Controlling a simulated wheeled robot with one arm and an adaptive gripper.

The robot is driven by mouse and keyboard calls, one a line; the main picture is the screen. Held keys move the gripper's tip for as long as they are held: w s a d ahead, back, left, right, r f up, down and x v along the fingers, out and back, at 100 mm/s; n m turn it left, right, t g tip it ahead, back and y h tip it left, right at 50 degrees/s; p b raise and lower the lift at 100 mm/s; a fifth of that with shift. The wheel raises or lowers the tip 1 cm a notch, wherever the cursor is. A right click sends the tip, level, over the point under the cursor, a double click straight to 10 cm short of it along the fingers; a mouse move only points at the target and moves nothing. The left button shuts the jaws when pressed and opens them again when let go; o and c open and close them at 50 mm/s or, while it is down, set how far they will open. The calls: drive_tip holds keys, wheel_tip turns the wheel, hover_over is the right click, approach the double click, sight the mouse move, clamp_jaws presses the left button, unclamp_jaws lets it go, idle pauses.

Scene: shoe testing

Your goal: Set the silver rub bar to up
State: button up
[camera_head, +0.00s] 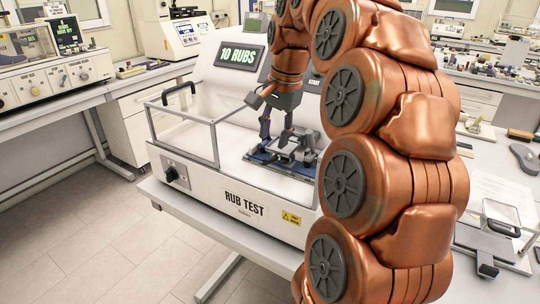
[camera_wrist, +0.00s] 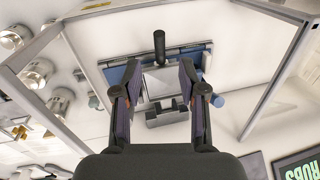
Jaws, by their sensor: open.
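The silver rub bar (camera_head: 300,141) sits on the blue-and-grey bed (camera_head: 262,156) of the rub test machine (camera_head: 190,178). In the wrist view its silver block (camera_wrist: 165,82) lies between my fingers, with a black knob (camera_wrist: 159,44) sticking out past it. My gripper (camera_head: 276,134) is open and points down over the bar. In the wrist view my gripper (camera_wrist: 159,78) has a finger on each side of the bar, with gaps. I cannot tell whether the bar is up or down, and my arm hides the machine's right part.
The clear cover (camera_head: 183,135) with a black handle (camera_head: 179,92) stands at the left of the machine. The display (camera_head: 238,56) reads 10 RUBS. A dark knob (camera_head: 171,175) is on the machine's front left. A shoe sole (camera_head: 525,158) lies on the right bench.

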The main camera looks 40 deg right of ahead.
sight(270, 159)
drive_tip(key=shift+w+a+f+p, duration=0.1)
drive_tip(key=shift+w+f+p, duration=0.15)
drive_tip(key=shift+f, duration=0.85)
drive_tip(key=shift+w+a+f+p, duration=0.1)
drive_tip(key=shift+f+p, duration=0.2)
drive_tip(key=shift+f, duration=0.8)
drive_tip(key=shift+w+a+f+p, duration=0.1)
drive_tip(key=shift+w+f+p, duration=0.15)
drive_tip(key=shift+f, duration=0.85)
clamp_jaws()
